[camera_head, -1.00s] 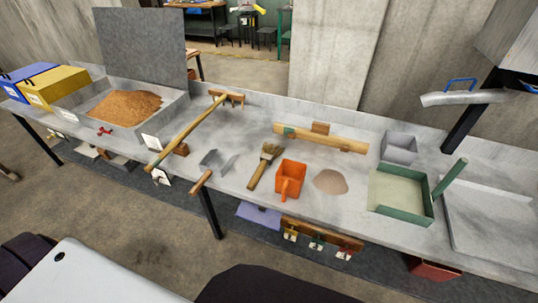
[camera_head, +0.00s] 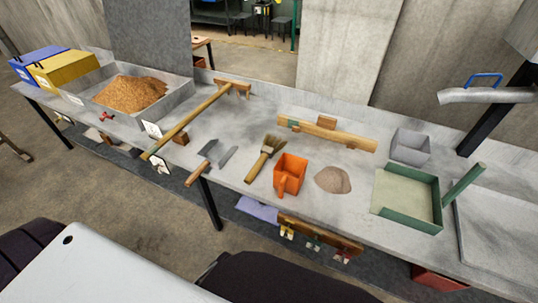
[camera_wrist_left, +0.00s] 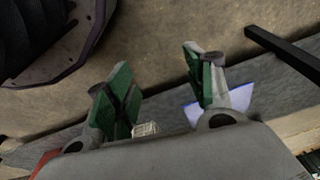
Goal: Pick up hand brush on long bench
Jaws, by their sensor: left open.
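The hand brush (camera_head: 265,157) lies on the long bench (camera_head: 225,125), between a grey metal dustpan-like scoop and an orange scoop. Its wooden handle points to the bench's front edge and its bristles point to the back. My left gripper (camera_wrist_left: 160,85) shows only in the left wrist view, with its green-padded fingers apart and nothing between them. It is over the floor and a grey strip, away from the brush, which that view does not show. My right gripper is in no view.
The orange scoop (camera_head: 290,175) stands close right of the brush, and the grey scoop (camera_head: 217,154) lies close left. A long wooden rake (camera_head: 190,120) lies further left. A sand pile (camera_head: 332,180) and green tray (camera_head: 412,220) are to the right. A wooden bar (camera_head: 330,132) lies behind.

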